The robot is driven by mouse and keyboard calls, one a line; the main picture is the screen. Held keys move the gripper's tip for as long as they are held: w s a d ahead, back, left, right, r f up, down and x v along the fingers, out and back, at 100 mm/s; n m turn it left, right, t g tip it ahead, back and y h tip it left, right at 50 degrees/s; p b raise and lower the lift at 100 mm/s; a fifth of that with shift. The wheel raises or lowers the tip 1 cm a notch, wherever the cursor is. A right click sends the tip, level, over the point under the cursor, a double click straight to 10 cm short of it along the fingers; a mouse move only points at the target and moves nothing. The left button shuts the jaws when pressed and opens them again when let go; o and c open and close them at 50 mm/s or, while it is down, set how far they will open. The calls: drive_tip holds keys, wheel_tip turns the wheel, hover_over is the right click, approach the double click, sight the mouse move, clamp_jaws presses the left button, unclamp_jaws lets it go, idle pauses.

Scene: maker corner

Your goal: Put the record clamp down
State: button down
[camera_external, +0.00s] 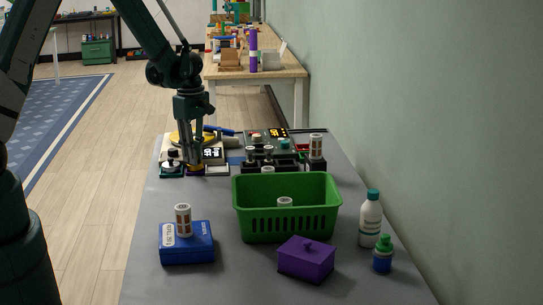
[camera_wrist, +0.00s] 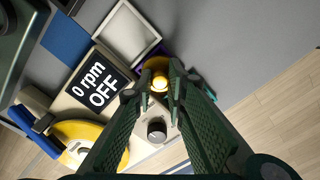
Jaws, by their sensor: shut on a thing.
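My gripper (camera_wrist: 160,88) points down and is shut on a small round gold-yellow piece, which I take to be the record clamp (camera_wrist: 158,83). The piece sits between the fingertips, with a bright top and a darker rim. A dark purple thing (camera_wrist: 163,49) shows beside it; I cannot tell whether they touch. In the external view my gripper (camera_external: 196,162) is low at the table's back left, by the device with a display. The gold piece (camera_external: 196,167) shows just under the fingers. Whether it rests on anything is hidden.
The display (camera_wrist: 101,82) reads "0 rpm OFF", near a yellow disc (camera_wrist: 90,145) and a knob (camera_wrist: 157,131). A green basket (camera_external: 285,220), blue box (camera_external: 187,248), purple lidded box (camera_external: 306,260) and two bottles stand nearer. The table's front left (camera_external: 150,285) is clear.

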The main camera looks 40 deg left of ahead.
drive_tip(key=shift+f, duration=0.15)
drive_tip(key=c, duration=2.3)
unclamp_jaws()
wheel_tip(320, 180, up, 13)
drive_tip(key=p, duration=0.2)
drive_tip(key=shift+f, duration=0.2)
